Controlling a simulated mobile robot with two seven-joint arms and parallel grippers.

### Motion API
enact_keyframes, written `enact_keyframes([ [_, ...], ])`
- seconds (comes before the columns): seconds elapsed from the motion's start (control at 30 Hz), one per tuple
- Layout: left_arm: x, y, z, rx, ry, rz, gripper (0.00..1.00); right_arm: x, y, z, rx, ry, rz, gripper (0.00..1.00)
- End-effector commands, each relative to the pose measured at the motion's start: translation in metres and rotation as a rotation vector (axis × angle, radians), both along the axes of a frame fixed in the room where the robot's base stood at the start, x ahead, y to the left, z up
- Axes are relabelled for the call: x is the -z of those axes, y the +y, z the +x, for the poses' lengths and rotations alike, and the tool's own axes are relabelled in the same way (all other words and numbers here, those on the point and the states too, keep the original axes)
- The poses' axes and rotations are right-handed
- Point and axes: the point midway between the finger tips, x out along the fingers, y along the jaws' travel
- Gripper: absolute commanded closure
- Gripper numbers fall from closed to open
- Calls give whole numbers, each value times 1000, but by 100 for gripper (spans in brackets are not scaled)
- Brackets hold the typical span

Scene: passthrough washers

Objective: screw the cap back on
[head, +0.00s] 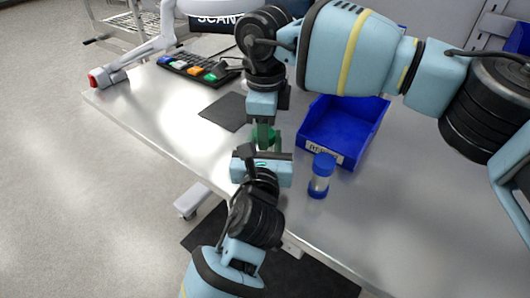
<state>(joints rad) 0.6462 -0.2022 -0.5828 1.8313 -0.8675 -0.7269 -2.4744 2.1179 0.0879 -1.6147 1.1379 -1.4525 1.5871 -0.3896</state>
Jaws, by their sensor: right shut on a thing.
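A green piece (264,138), likely the cap, shows between my two grippers over the metal table. My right gripper (264,130) reaches down from above and is shut on it. My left gripper (262,155) comes up from the bottom of the view and sits just below and in front of the green piece. Its fingertips are hidden, so I cannot tell whether it is open or holds a container. Whatever lies under the green piece is mostly hidden by my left gripper.
A dark mat (226,111) and a keypad with coloured keys (196,70) lie at left. The right tabletop is clear.

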Motion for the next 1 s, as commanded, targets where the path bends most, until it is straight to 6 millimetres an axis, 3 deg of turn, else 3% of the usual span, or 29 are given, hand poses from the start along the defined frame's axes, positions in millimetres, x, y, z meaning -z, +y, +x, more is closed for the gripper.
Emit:
enact_keyframes([
  [0.07, 0, 0, 0, -1, 1, 0, 100, 0, -1, 1, 2, -1, 0, 90],
  [0.1, 0, 0, 0, -1, 1, 0, 100, 0, -1, 1, 2, -1, 0, 61],
  [0.27, 0, 0, 0, -1, 1, 0, 100, 0, -1, 1, 0, -1, -1, 41],
  [0.63, 0, 0, 0, -1, 1, 0, 100, -4, 0, 0, -2, -2, 0, 41],
  [1.0, 0, 0, 0, -1, 1, 0, 100, -44, 0, 0, -2, -1, 0, 41],
])
